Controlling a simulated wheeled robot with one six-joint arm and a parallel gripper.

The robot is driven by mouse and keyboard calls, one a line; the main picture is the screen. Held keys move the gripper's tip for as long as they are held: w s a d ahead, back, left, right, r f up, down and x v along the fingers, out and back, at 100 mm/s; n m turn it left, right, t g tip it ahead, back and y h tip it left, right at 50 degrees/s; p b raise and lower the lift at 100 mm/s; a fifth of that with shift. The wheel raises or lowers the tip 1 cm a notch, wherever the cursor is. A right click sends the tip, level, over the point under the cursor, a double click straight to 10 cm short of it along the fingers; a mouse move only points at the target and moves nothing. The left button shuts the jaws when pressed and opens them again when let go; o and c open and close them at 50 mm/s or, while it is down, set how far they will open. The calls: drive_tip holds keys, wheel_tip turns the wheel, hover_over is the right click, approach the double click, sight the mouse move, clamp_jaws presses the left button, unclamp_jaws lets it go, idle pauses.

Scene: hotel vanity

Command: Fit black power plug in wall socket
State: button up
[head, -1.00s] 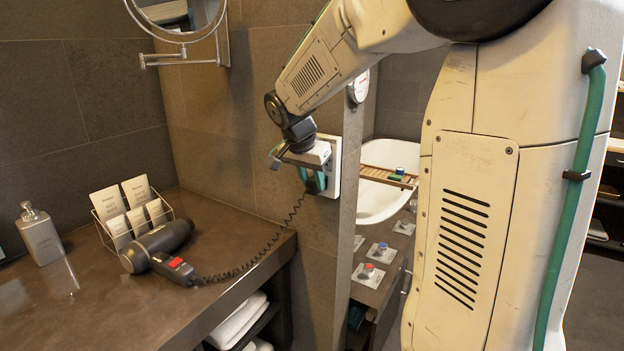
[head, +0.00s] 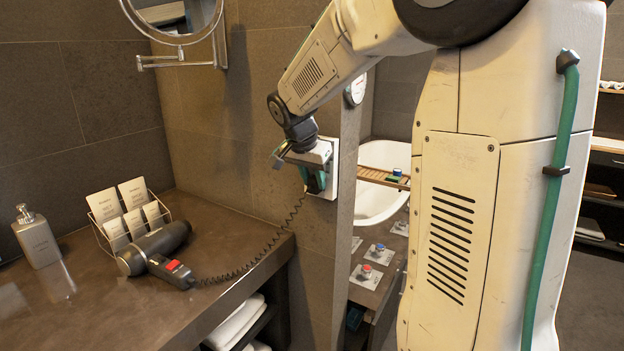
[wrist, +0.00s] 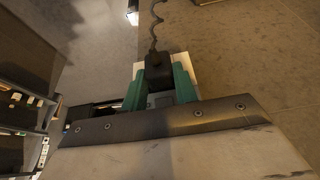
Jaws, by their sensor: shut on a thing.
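My gripper (head: 314,180) is at the side wall, with its green fingers shut on the black power plug (wrist: 158,70). The plug shows between the fingers in the wrist view, its cord leading away from the far end. The white wall socket (head: 331,180) is right behind the gripper in the head view, and part of its white plate shows beside the fingers in the wrist view (wrist: 187,66). The plug is at or very close to the socket face. The gripper hides the contact, so I cannot tell whether its pins are in.
The coiled cord (head: 262,262) runs from the plug to a black hair dryer (head: 154,248) on the counter (head: 110,305). A card rack (head: 128,215) and a soap dispenser (head: 37,238) stand behind. A round mirror (head: 172,12) is on the wall above. A bathtub (head: 372,203) lies beyond the wall edge.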

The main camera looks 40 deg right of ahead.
drive_tip(key=o, duration=1)
drive_tip(key=shift+d, duration=0.1)
drive_tip(key=v, duration=0.8)
drive_tip(key=shift+w, duration=0.1)
drive_tip(key=s+a+f+n+y, duration=0.1)
drive_tip(key=s+a+n, duration=0.3)
drive_tip(key=s, duration=0.5)
drive_tip(key=s+a+f+n+y, duration=0.1)
drive_tip(key=s+a+f+n, duration=0.3)
drive_tip(key=s+a, duration=0.3)
drive_tip(key=s+a+f+n+y, duration=0.2)
drive_tip(key=s+a+n, duration=0.3)
drive_tip(key=s, duration=0.6)
drive_tip(key=shift+s+a+f+n, duration=0.15)
drive_tip(key=shift+a+f+n, duration=0.2)
drive_tip(key=shift+f+n, duration=0.15)
